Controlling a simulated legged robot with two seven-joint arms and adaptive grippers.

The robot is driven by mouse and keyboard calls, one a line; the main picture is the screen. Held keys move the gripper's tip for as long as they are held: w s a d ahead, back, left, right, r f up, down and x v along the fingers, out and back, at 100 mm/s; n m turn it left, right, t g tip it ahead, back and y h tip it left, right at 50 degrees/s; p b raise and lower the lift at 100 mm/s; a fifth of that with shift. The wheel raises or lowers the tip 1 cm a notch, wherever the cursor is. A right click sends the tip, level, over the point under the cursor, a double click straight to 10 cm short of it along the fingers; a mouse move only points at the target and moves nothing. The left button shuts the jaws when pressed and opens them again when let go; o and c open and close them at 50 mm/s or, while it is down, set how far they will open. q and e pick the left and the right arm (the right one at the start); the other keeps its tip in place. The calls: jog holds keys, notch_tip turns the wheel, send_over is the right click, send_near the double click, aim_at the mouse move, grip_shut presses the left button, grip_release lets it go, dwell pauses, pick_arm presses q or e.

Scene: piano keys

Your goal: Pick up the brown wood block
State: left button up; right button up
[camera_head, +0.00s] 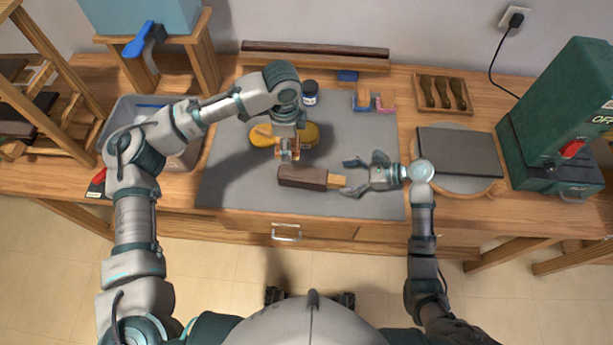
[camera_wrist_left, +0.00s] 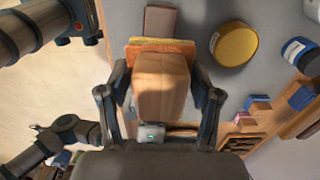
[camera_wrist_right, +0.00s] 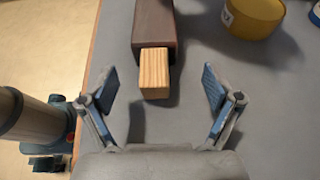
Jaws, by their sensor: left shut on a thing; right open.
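My left gripper (camera_head: 287,153) is shut on a tan-brown wood block (camera_wrist_left: 160,85), held between both fingers above the grey mat. An orange layer (camera_wrist_left: 135,50) shows at the block's far end; I cannot tell if it belongs to the block. A dark brown block (camera_head: 302,177) with a pale wood end (camera_head: 336,181) lies on the mat, just in front of the left gripper in the head view. My right gripper (camera_head: 350,177) is open and empty, facing that pale end, which lies between and beyond its fingers in the right wrist view (camera_wrist_right: 154,72).
The grey mat (camera_head: 230,180) has free room around the dark block. A yellow tin (camera_head: 308,136) stands behind it, with a dark jar (camera_head: 310,92) farther back. A grey bin (camera_head: 190,155) is at left; a dark plate (camera_head: 458,152) and green machine (camera_head: 550,130) are at right.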

aim_at(327, 180)
jog(key=x, duration=0.5)
jog(key=shift+s+a+f, duration=0.15)
jog(key=shift+s+f, duration=0.1)
jog(key=shift+f, duration=0.05)
jog(key=shift+a+f, duration=0.1)
jog(key=shift+a, duration=0.3)
jog(key=shift+d, duration=0.15)
jog(key=c, duration=1.4)
